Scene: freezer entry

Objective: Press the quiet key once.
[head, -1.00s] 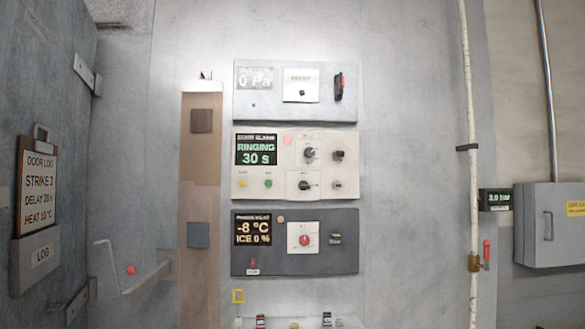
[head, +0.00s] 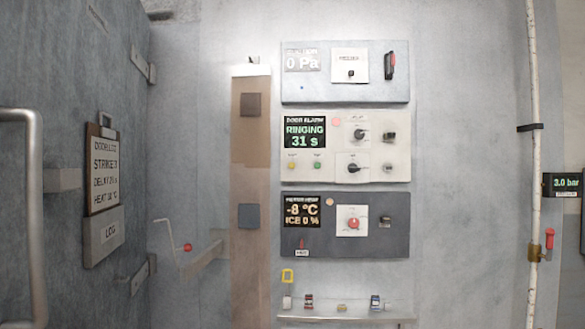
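The door alarm panel (head: 300,176) is a pale box on the wall in the middle of the head view. Its display (head: 304,132) reads DOOR ALARM, RINGING, 31 s in green. Below the display are a yellow button (head: 290,166) and a green button (head: 317,166), each under a tiny label too small to read. I cannot tell by label which is the quiet key. Dark knobs and small switches fill the panel's right half, and a pink-red round spot (head: 336,121) is by the display. My gripper is not in view.
A blue-grey 0 Pa panel (head: 330,93) is above and a dark heater panel (head: 335,246) below. A shelf (head: 345,319) with small items is underneath. On the left are the door (head: 70,240) with its log board and handle; on the right, a vertical pipe (head: 534,180).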

